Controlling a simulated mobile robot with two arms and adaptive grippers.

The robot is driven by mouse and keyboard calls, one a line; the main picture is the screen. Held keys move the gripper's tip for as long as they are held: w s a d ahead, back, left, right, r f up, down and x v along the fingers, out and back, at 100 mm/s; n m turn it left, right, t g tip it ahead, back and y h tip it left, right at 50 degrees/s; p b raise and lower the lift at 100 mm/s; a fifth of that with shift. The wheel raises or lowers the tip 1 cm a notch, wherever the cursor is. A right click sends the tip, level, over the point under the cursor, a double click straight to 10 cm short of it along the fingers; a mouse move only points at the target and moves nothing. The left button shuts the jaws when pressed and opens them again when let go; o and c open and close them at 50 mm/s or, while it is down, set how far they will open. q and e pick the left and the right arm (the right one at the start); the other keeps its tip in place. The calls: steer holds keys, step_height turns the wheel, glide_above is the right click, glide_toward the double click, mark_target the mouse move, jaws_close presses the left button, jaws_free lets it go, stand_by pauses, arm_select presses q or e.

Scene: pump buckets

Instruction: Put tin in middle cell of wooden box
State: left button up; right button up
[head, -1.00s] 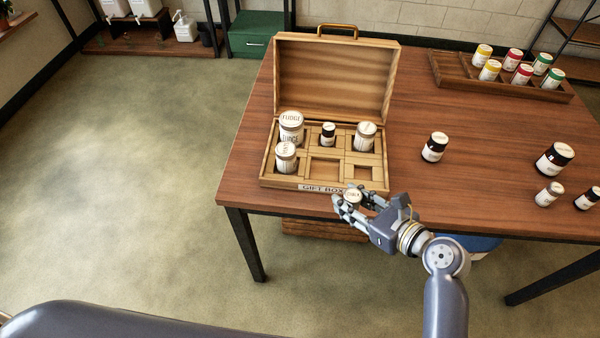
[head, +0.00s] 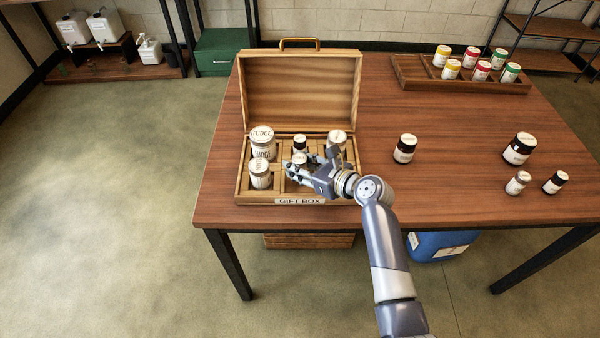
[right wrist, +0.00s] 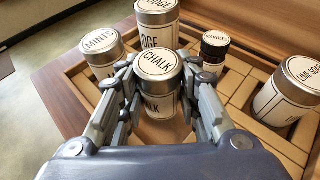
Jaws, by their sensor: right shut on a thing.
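The open wooden gift box (head: 300,201) stands near the table's front edge. My right gripper (head: 296,166) is over its front middle cell, fingers shut around the sides of the chalk tin (right wrist: 158,82). The tin is upright, and its pale lid (head: 299,158) shows between the fingers in the head view. The gripper covers most of the middle cell, so I cannot tell whether the tin touches its floor. My left gripper is not in view.
The mints tin (head: 260,174) is front left in the box. The fudge tin (head: 262,143), marbles jar (head: 300,144) and lime soap tin (head: 337,138) fill the back row. Several dark-lidded jars, including one (head: 405,149), stand right. A tray (head: 405,78) holds coloured jars.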

steer(key=shift+f, duration=1.55)
steer(key=shift+f, duration=0.15)
steer(key=o, duration=0.8)
steer(key=shift+r, duration=0.2)
steer(key=v, duration=1.2)
